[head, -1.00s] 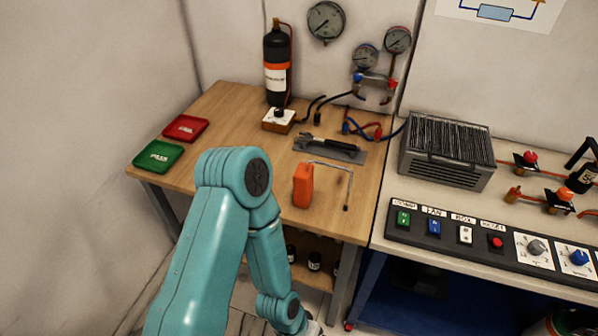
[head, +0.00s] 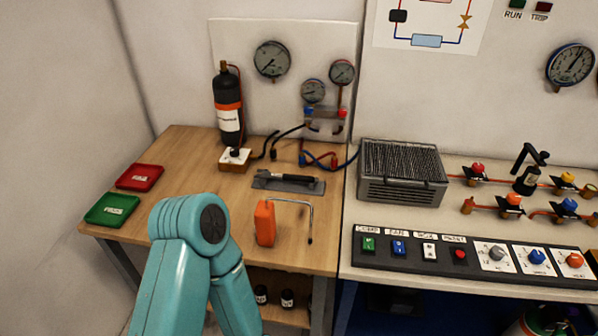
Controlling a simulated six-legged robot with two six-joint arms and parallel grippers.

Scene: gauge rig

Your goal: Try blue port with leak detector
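An orange leak detector (head: 265,223) with a bent grey probe stands on the front right part of the wooden bench (head: 185,215). Blue parts in view are a blue fitting (head: 308,113) at the left of the gauge manifold, and a blue-topped valve (head: 569,205) on the copper piping at the right. I cannot tell which is the blue port. My teal arm rises in front of the bench, left of the detector, and its lower end leaves the picture. Neither gripper shows.
A grey tool tray (head: 288,186) lies behind the detector. Red (head: 139,177) and green (head: 112,209) trays sit at the left.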

